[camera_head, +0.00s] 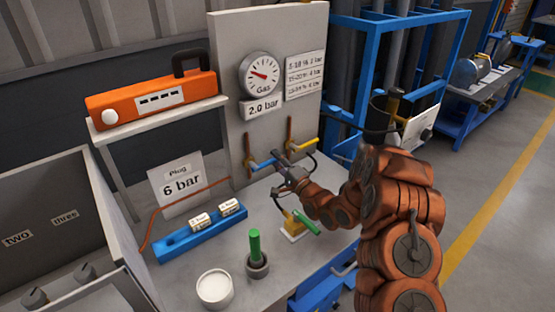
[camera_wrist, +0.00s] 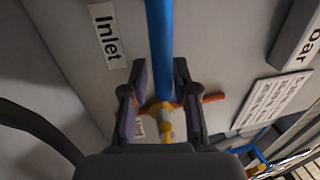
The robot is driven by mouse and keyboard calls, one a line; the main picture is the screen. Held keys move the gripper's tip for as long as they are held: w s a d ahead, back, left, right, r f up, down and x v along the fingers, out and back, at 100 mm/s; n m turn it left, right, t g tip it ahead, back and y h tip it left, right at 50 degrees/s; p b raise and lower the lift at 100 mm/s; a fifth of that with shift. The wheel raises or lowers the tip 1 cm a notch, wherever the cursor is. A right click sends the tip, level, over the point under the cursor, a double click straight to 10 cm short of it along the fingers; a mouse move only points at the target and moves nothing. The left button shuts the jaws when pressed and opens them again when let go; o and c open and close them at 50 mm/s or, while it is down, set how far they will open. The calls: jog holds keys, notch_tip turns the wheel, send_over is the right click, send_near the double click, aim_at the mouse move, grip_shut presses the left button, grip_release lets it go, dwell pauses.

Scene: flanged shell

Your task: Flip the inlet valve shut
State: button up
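The panel has a blue valve lever (camera_head: 262,165) on the left and a yellow lever (camera_head: 301,147) on the right. In the wrist view a blue bar (camera_wrist: 160,35) runs down from the top edge, beside a label reading Inlet (camera_wrist: 105,35). My gripper (camera_head: 286,173) is at the panel by the levers. In the wrist view my gripper (camera_wrist: 159,75) is open, with one finger on each side of the blue bar's lower end. Contact cannot be made out. A yellow part (camera_wrist: 165,122) shows between the fingers. My gripper partly hides the valves in the head view.
A gauge (camera_head: 261,74) tops the panel (camera_head: 230,50). On the bench are a blue rack (camera_head: 200,234), a green-topped post (camera_head: 255,246), a white cup (camera_head: 214,288) and a yellow block (camera_head: 293,224) with a green handle. An orange case (camera_head: 150,98) sits on a shelf.

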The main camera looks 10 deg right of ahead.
jog(key=shift+o, duration=0.8)
jog(key=shift+d, duration=0.1)
jog(key=shift+r, duration=0.1)
jog(key=shift+r, duration=0.1)
jog(key=shift+r, duration=4.85)
jog(key=shift+c, duration=0.3)
